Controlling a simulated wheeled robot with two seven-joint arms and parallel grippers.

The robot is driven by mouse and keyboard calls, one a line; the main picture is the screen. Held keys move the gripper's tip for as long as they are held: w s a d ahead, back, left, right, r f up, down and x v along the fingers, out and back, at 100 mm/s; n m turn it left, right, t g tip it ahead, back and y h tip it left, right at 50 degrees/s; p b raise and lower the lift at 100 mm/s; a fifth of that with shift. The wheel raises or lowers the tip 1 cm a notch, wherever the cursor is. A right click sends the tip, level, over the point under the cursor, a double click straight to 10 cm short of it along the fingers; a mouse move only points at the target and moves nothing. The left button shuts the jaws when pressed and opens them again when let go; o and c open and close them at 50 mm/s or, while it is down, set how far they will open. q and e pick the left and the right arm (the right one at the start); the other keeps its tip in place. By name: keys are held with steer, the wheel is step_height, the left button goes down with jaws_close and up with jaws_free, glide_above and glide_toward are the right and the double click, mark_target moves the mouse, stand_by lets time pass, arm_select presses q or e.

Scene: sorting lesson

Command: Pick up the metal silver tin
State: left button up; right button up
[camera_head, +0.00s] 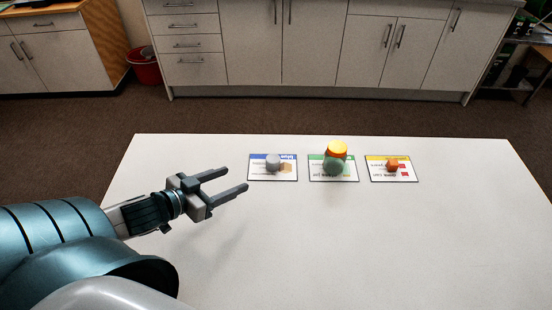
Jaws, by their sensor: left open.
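A small grey, rounded object (273,161), which looks like the silver tin, sits on the blue-edged card (257,174) at the left of the row of cards. My left gripper (237,181) is open and empty above the table, to the left of and nearer than the grey object. Its two fingers point right toward the cards and do not touch anything. My right gripper is not in view.
A small tan block (286,168) lies beside the grey object. The green-edged card (317,176) holds a green round item (334,166) and an orange-yellow one (337,149). An orange piece (392,164) lies on the yellow-edged card (408,176). The white table (400,240) is clear in front.

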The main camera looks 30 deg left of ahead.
mark_target(270, 165)
arm_select(q)
steer(key=shift+x, duration=1.2)
steer(key=x, duration=0.2)
steer(key=shift+w+f, duration=0.1)
steer(key=shift+w, duration=0.25)
steer(key=x, duration=0.5)
steer(key=shift+w+f+p, duration=0.1)
steer(key=shift+w+p, duration=0.05)
steer(key=shift+p, duration=0.25)
steer(key=shift+w+d+f, duration=0.1)
steer(key=shift+w+f, duration=0.05)
steer(key=shift+w, duration=0.15)
steer(key=shift+w+d+f, duration=0.1)
steer(key=shift+w+f, duration=0.15)
steer(key=shift+w, duration=0.2)
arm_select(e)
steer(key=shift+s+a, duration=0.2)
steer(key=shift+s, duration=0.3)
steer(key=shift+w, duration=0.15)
